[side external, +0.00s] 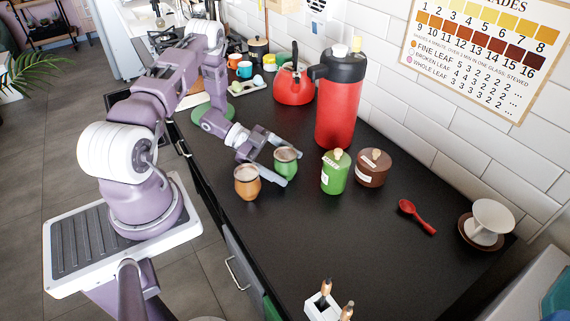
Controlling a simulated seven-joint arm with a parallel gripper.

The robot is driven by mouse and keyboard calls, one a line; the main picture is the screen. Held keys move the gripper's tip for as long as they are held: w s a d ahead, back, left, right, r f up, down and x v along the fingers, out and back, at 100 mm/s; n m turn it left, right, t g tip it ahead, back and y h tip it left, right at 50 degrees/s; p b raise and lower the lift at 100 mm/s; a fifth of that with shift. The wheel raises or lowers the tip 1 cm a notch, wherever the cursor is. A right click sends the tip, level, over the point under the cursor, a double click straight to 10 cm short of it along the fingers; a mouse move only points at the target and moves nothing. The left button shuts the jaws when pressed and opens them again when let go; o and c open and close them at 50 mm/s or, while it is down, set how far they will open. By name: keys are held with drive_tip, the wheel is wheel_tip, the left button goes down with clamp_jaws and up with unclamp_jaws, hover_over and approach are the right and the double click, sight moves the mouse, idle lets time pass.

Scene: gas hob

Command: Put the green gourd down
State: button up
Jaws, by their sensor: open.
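The green gourd (286,165) is a small rounded cup with a pale rim, upright on the black worktop. My gripper (278,163) is low over the worktop and open, with its fingers spread around the green gourd. One finger passes in front of the gourd's lower side and hides part of it. I cannot tell whether either finger touches it. A similar orange-brown gourd (247,184) stands upright just to the left and nearer the camera.
A green canister (335,174) and a brown canister (373,168) stand right of the gourd. A tall red flask (339,105) and red kettle (294,84) stand behind. A red spoon (416,216) and white dripper (490,220) lie further right. The front middle worktop is clear.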

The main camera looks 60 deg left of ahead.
drive_tip(key=shift+a+r, duration=0.15)
drive_tip(key=shift+r, duration=0.1)
drive_tip(key=v, duration=1.1)
drive_tip(key=shift+s+a+r, duration=0.1)
drive_tip(key=shift+s+a, duration=0.15)
